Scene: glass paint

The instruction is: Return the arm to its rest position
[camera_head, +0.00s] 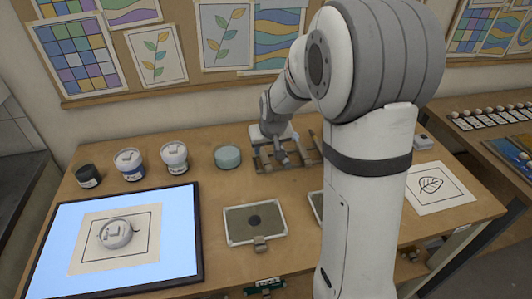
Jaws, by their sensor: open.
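My arm rises large at the right of centre and bends over toward the back of the wooden table (205,143). My gripper (283,157) is open. It is small in the view, at the wooden rack (262,160) near the back of the table. I cannot tell whether it touches the rack or anything in it. The arm's upright part hides the table's right middle and part of a tray behind it.
A lit panel (45,262) bearing a sheet and a round jar (115,233) lies front left. Several jars and a teal round pot (227,157) stand along the back. A grey tray (240,235) lies front centre, a leaf drawing (432,204) at right. A pinboard (190,88) is behind.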

